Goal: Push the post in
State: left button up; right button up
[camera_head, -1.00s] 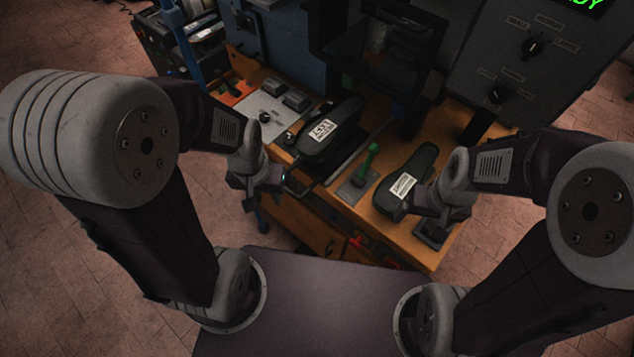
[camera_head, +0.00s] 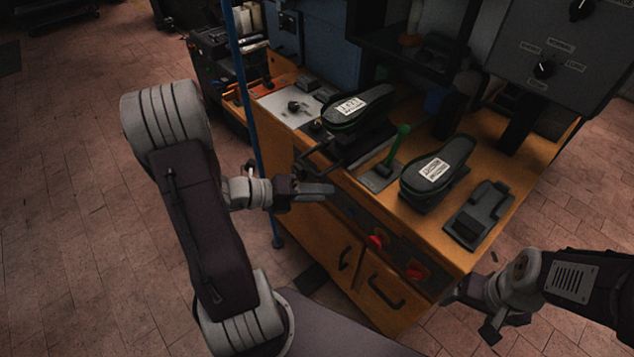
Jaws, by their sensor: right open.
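Two dark shoe-shaped forms with white labels stand on the wooden bench: the left form (camera_head: 372,97) and the right form (camera_head: 455,160). I cannot tell from the picture which one is the post. A lever with a green handle (camera_head: 398,145) stands upright between them on a flat plate. My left gripper (camera_head: 328,189) hangs in front of the bench's left front, apart from both forms; whether its jaws are open is unclear. My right gripper (camera_head: 480,312) is open and empty, low and off the bench's front right corner.
The wooden bench (camera_head: 510,160) has red knobs (camera_head: 375,242) and drawer handles on its front. A dark tray-like block (camera_head: 480,213) lies right of the right form. A grey control panel (camera_head: 560,50) stands behind. A blue pole (camera_head: 240,85) rises at the left. Floor at the left is clear.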

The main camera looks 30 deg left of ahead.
aim_at(306, 168)
pick_arm(q)
jog(key=w+a+n+t+y, duration=0.1)
jog(key=a+n, duration=0.2)
jog(key=w+a+f+n+t+y, duration=0.1)
jog(key=a+n+t, duration=0.1)
jog(key=a, duration=0.1)
jog(key=w+a+n+t+y+b, duration=0.1)
jog(key=a+n, duration=0.2)
jog(key=shift+a+f+n+t+y, duration=0.2)
jog(key=shift+a+n+t+y, duration=0.1)
jog(key=shift+a+t+y, duration=0.1)
jog(key=b+x, duration=0.1)
jog(key=x, duration=0.8)
jog(key=shift+d+b, duration=0.15)
jog(key=shift+b, duration=0.15)
pick_arm(e)
notch_tip(306, 168, down, 5)
jog(key=shift+w+a+r, duration=0.1)
pick_arm(q)
grip_shut()
